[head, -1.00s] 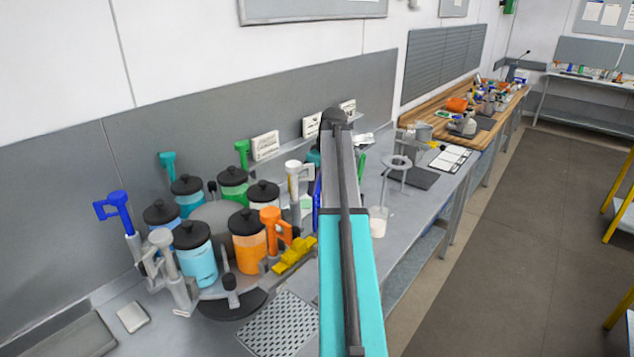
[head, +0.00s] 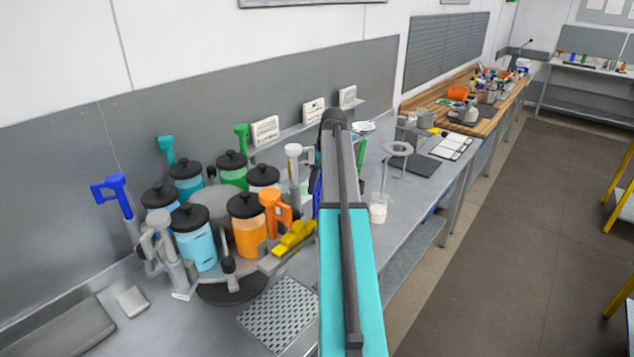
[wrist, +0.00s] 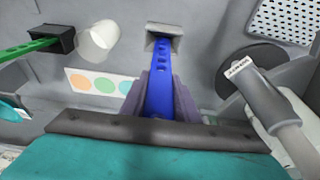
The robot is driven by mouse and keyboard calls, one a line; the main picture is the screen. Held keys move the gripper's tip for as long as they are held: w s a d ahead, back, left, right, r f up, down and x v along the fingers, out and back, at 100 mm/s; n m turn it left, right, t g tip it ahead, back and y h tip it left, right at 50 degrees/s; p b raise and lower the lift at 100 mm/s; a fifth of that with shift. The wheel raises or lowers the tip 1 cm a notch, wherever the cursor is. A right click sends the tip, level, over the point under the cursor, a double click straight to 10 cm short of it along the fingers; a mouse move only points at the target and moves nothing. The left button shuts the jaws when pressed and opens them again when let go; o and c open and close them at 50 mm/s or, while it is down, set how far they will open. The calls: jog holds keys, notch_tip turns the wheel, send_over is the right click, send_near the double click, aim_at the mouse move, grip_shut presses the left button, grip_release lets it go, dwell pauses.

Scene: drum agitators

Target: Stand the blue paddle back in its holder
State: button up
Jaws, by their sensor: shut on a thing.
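The blue paddle (wrist: 159,96), a narrow bar with holes, is between the two grey-purple fingers of my gripper (wrist: 161,76) in the wrist view. My gripper is shut on it. The paddle's far end meets a square grey socket (wrist: 164,30), which looks like a holder. I cannot tell whether the end is inside the socket or just above it. In the head view, a blue strip (head: 317,192) shows at the left edge of my arm; my gripper is hidden behind the arm there. Another blue handle (head: 115,190) stands in a grey sleeve at the far left.
Several black-lidded jars (head: 196,240) stand on a round carousel to the left. In the wrist view, a grey handled tool (wrist: 265,100) is close on the right. A white cup (wrist: 97,40) and a green paddle in a black block (wrist: 58,39) are on the left.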

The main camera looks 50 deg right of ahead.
jog(key=shift+f, duration=0.75)
jog(key=o, duration=1.1)
jog(key=shift+r+b, duration=0.1)
jog(key=shift+b, duration=0.25)
jog(key=shift+b+v, duration=2.25)
jog(key=shift+v, duration=4.5)
